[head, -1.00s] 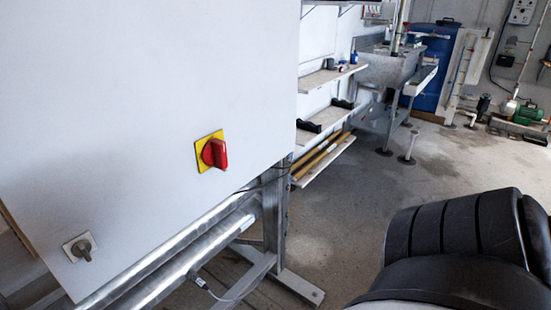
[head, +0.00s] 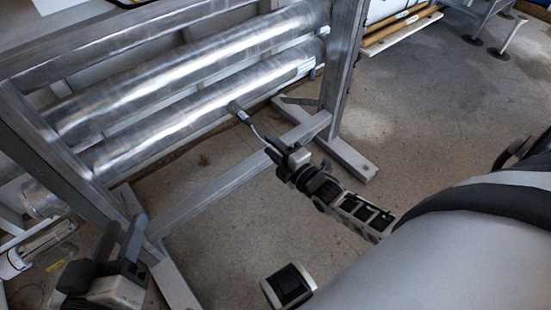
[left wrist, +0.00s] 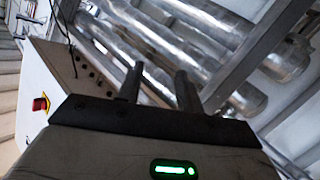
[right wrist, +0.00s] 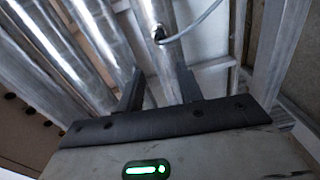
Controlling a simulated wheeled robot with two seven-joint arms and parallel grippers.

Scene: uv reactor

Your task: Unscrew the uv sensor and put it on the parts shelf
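The uv sensor (head: 238,110) is a small dark fitting on the lower shiny steel tube (head: 170,125), with a grey cable hanging from it. In the right wrist view, the sensor (right wrist: 158,32) and its cable show ahead of the fingers. My right gripper (head: 277,147) is below and to the right of the sensor, apart from it; its fingers (right wrist: 162,85) are spread and empty. My left gripper (head: 122,235) is at lower left by the frame leg; its fingers (left wrist: 159,80) are spread and empty. I cannot tell which shelf is the parts shelf.
A metal frame (head: 338,60) carries the tubes, with a crossbar and feet on the floor. A low wall shelf (head: 405,28) with long wooden pieces is at the top right. A clear tube (head: 45,240) lies at the lower left. The floor (head: 430,120) right of the frame is open.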

